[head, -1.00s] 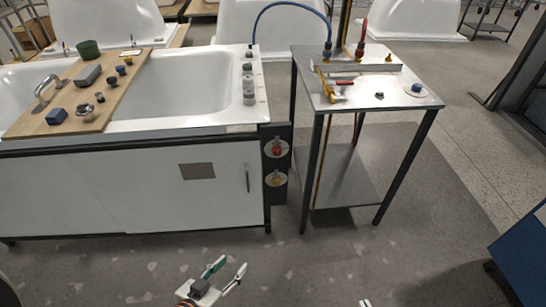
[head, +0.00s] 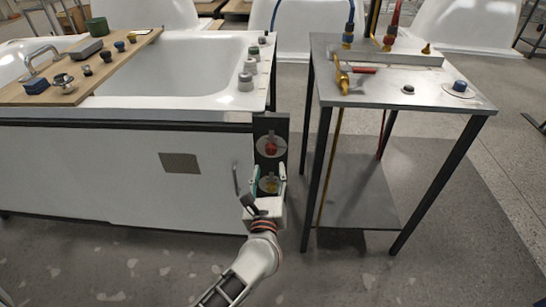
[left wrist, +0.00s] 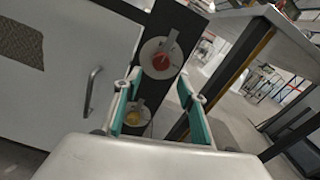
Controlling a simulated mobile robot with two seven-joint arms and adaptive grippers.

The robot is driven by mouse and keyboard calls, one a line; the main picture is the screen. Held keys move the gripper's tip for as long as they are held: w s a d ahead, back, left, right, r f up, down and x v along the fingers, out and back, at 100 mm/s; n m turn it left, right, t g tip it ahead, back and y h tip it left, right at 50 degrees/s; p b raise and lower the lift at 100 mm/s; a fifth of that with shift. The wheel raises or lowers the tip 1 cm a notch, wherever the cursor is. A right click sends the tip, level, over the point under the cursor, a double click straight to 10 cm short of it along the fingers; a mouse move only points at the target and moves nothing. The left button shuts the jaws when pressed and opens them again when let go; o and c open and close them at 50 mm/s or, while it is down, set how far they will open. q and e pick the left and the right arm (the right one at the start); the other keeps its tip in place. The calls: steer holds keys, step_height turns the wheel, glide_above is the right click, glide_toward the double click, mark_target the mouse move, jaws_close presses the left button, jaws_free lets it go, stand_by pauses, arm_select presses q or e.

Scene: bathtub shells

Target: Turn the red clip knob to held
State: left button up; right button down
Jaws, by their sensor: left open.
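The red clip knob (head: 270,147) sits on a pale round plate, the upper of two on the dark upright panel (head: 262,126) at the tub's right end. In the left wrist view the red knob (left wrist: 161,62) shows just beyond and between the fingertips, with a grey clip-like piece above it. My left gripper (head: 267,174) is open and empty, below the red knob and in front of the yellow knob (head: 269,186). Its green-padded fingers (left wrist: 158,86) show in the left wrist view. I cannot tell whether they touch anything. My right gripper is out of view.
A metal table (head: 385,85) with hoses and valves stands to the right, its legs close to the panel. A door handle (head: 236,178) is left of the gripper on the white tub front (head: 120,175). A wooden board (head: 60,92) with several items lies across the tub.

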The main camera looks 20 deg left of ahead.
mark_target(271, 153)
arm_select(q)
steer(key=x, duration=0.7)
steer(key=shift+w+b, duration=0.15)
steer(key=shift+b, duration=0.2)
steer(key=c, duration=1.1)
